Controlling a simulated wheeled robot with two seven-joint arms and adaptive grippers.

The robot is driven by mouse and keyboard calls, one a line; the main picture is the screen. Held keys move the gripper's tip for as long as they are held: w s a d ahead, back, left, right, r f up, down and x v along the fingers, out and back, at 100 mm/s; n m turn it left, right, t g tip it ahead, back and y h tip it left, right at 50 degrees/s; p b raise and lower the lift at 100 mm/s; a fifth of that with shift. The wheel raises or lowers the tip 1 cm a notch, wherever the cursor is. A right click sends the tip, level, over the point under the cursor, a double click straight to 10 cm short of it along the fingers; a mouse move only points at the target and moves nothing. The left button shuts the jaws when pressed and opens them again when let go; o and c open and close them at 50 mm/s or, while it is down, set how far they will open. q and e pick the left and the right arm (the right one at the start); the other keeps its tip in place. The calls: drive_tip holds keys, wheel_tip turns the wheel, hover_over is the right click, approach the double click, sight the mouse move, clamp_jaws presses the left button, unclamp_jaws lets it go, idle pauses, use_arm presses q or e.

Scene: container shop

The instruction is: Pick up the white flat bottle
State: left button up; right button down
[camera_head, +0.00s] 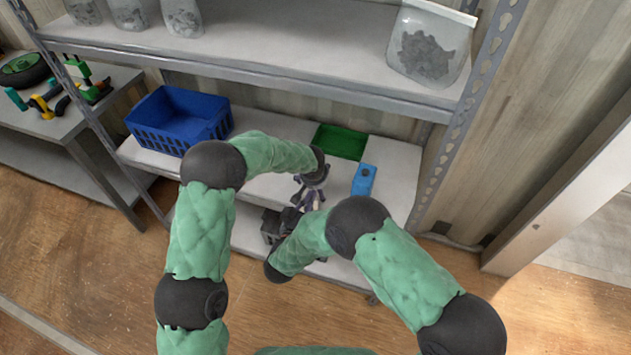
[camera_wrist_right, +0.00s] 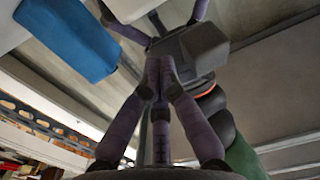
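I cannot make out the white flat bottle for certain in either view. A pale patch (camera_wrist_right: 130,8) shows between dark fingers at the top of the right wrist view; I cannot tell whether it is the bottle. My left arm reaches over the middle shelf (camera_head: 270,189), and purple-grey fingers (camera_head: 312,192) hang below its dark wrist. My right arm bends in at the shelf's front, its hand (camera_head: 277,226) partly hidden. In the right wrist view, purple finger links (camera_wrist_right: 160,110) rise close together past a dark block. The hands overlap, so their opening is unclear.
A blue box-like item (camera_head: 364,180) stands right of the hands; it looks large in the right wrist view (camera_wrist_right: 70,38). A green tray (camera_head: 340,142) lies behind, and a blue crate (camera_head: 180,120) stands left. The upper shelf (camera_head: 290,40) overhangs, with a metal post (camera_head: 465,120) at right.

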use_arm(q)
drive_tip(key=shift+w+f, duration=0.1)
drive_tip(key=shift+f, duration=0.15)
drive_tip(key=c, duration=1.4)
use_arm(e)
drive_tip(key=shift+r, duration=0.6)
drive_tip(key=shift+s, duration=0.1)
use_arm(q)
drive_tip(key=shift+f, duration=0.1)
use_arm(e)
drive_tip(key=v, duration=1.2)
use_arm(q)
drive_tip(key=shift+s, duration=0.2)
